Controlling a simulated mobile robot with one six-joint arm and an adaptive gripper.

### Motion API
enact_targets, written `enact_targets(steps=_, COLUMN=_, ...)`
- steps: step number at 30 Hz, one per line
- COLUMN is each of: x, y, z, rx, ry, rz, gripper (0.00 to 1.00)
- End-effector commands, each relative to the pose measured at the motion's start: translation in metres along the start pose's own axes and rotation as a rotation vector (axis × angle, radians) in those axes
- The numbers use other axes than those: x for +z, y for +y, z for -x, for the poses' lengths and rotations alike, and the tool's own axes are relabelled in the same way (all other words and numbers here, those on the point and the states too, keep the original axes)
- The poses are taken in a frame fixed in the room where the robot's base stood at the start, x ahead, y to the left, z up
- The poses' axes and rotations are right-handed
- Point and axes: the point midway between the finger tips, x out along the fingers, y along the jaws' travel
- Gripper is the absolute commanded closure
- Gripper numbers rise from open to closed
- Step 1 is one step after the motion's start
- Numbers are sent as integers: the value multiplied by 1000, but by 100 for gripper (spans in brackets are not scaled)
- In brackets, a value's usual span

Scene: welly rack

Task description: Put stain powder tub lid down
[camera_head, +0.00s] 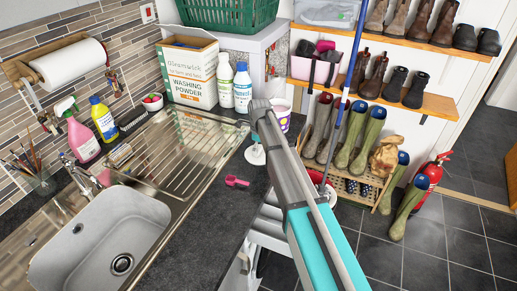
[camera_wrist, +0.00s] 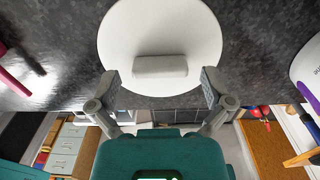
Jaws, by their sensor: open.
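The stain powder tub lid is a white round disc (camera_wrist: 160,20) with a grey block-shaped handle (camera_wrist: 160,67) on top. In the head view the lid (camera_head: 255,156) lies on the dark worktop near its front edge, handle up, partly hidden by my arm. My gripper (camera_wrist: 160,84) is open, with one finger on each side of the handle and a visible gap to it. In the head view my arm covers most of the gripper. The white tub with purple print (camera_head: 279,112) stands just behind my arm; its side shows at the right of the wrist view (camera_wrist: 308,62).
A pink scoop (camera_head: 236,181) lies on the worktop left of the lid. A sink (camera_head: 100,235) with drainer is further left. A washing powder box (camera_head: 188,75) and white bottles (camera_head: 242,87) stand behind. The worktop edge drops to the floor; a boot rack (camera_head: 355,187) is right.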

Motion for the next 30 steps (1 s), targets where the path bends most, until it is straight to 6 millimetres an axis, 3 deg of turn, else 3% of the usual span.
enact_targets(steps=30, x=-1, y=0, z=86, rx=0, ry=0, rz=-1, gripper=0)
